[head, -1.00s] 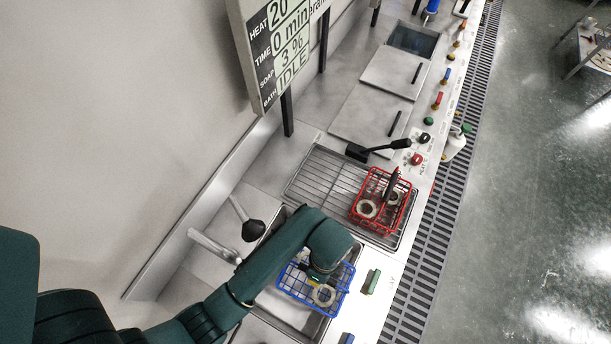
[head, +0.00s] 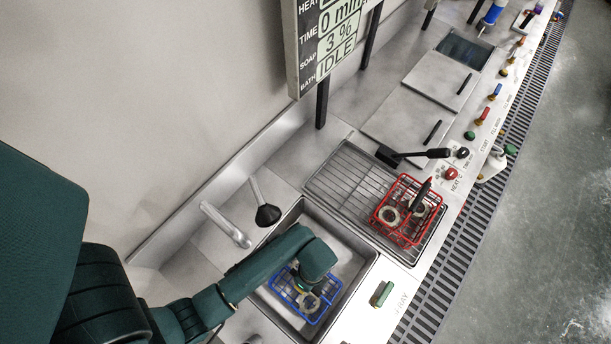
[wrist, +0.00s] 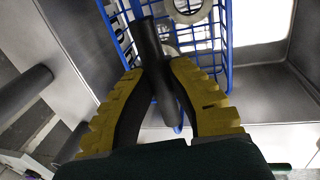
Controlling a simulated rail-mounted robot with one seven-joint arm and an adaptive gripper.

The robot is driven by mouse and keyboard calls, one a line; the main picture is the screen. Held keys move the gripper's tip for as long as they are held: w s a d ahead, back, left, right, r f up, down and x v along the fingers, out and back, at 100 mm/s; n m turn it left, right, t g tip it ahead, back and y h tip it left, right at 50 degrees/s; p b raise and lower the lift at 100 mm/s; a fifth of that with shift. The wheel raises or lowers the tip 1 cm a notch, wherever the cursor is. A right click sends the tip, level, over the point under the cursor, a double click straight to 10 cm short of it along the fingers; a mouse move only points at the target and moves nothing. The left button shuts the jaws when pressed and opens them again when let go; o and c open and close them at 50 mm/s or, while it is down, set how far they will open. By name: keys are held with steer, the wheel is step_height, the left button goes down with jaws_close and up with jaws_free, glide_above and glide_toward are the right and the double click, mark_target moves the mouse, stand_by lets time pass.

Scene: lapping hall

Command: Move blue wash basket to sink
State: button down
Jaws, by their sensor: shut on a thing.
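The blue wash basket (head: 308,307) is a wire basket inside the sink (head: 357,284), in its lower part in the head view. A pale ring-shaped part (head: 309,303) lies in it. In the wrist view the basket (wrist: 225,45) shows its blue wires and dark upright handle (wrist: 158,60). My gripper (wrist: 160,75) has yellow ridged fingers shut on that handle. In the head view my green arm reaches over the sink and hides the fingers and part of the basket. I cannot tell whether the basket touches the sink floor.
A red wire basket (head: 384,225) with ring parts stands on the drain rack (head: 335,170) beside the sink. A faucet (head: 226,225) and a black-headed fitting (head: 267,214) rise behind the sink. A black lever (head: 425,154) and a display panel (head: 322,45) are farther along.

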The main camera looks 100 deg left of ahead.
steer(key=shift+f, duration=1.65)
steer(key=shift+f+b, duration=0.3)
steer(key=shift+b, duration=0.05)
steer(key=shift+f, duration=0.3)
steer(key=c, duration=1.1)
jaws_free()
steer(key=shift+c, duration=0.2)
step_height(320, 180, up, 13)
steer(key=w+a+p, duration=0.1)
steer(key=a+p, duration=0.1)
